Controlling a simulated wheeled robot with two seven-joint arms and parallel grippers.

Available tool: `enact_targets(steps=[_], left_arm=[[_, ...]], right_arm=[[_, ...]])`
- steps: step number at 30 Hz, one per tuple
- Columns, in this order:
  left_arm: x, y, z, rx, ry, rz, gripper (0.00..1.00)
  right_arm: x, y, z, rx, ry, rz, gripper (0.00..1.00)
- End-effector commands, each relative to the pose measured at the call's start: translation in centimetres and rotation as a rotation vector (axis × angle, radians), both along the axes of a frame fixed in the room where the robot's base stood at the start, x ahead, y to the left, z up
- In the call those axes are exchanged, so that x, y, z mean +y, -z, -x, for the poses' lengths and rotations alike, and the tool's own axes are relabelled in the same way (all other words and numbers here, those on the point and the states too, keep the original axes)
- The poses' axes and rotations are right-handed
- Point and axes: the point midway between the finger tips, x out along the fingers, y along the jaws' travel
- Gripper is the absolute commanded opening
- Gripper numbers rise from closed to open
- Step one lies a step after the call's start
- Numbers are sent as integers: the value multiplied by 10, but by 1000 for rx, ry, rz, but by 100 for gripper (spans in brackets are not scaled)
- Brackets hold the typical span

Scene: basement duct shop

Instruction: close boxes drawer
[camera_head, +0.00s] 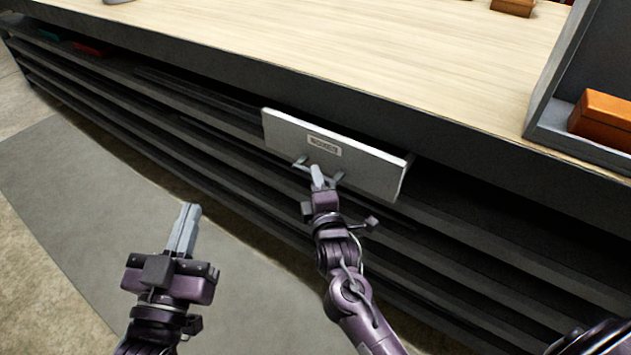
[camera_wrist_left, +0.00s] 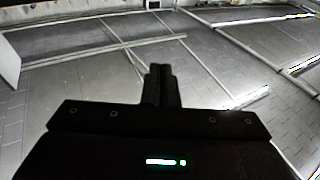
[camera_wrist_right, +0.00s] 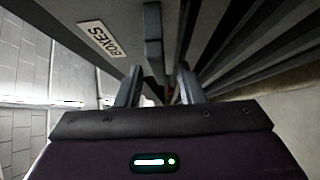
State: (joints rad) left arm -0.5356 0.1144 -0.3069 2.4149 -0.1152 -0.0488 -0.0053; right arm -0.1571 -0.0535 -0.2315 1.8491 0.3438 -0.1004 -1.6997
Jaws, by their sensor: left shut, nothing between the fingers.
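The boxes drawer (camera_head: 285,135) has a pale grey front with a small label and stands out from the dark shelving under the bench. Its label reads BOXES in the right wrist view (camera_wrist_right: 102,38). A bar handle (camera_wrist_right: 153,45) sticks out from the front. My right gripper (camera_head: 318,178) is at this handle, below the label. Its fingers (camera_wrist_right: 158,85) are spread, with the handle bar in line between them; I cannot tell whether they touch it. My left gripper (camera_head: 190,212) is shut and empty, over the floor left of the drawer; its fingers also show in the left wrist view (camera_wrist_left: 159,75).
The wooden bench top (camera_head: 330,45) lies above the drawer. An orange-brown box (camera_head: 603,120) sits in a dark open-fronted unit (camera_head: 545,115) on the right. Dark shelf rails (camera_head: 215,165) run along the bench front. The floor (camera_head: 80,185) at left is clear.

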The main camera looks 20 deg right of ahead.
Motion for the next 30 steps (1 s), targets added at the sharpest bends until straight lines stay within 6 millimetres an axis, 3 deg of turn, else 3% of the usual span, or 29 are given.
enact_targets(steps=[6, 15, 24, 30], left_arm=[[2, -20, 3, -87, -3, 36, 0], [3, -23, 3, -100, -3, 40, 0], [3, -22, 3, -98, -4, 40, 0], [3, -22, 3, -98, -4, 40, 0]], right_arm=[[-1, 0, -10, -1, 1, 0, 35], [-1, -1, -11, 0, 0, -1, 35], [-1, 0, -10, 0, 0, -1, 0], [-1, 0, -10, 0, 0, -1, 0]])
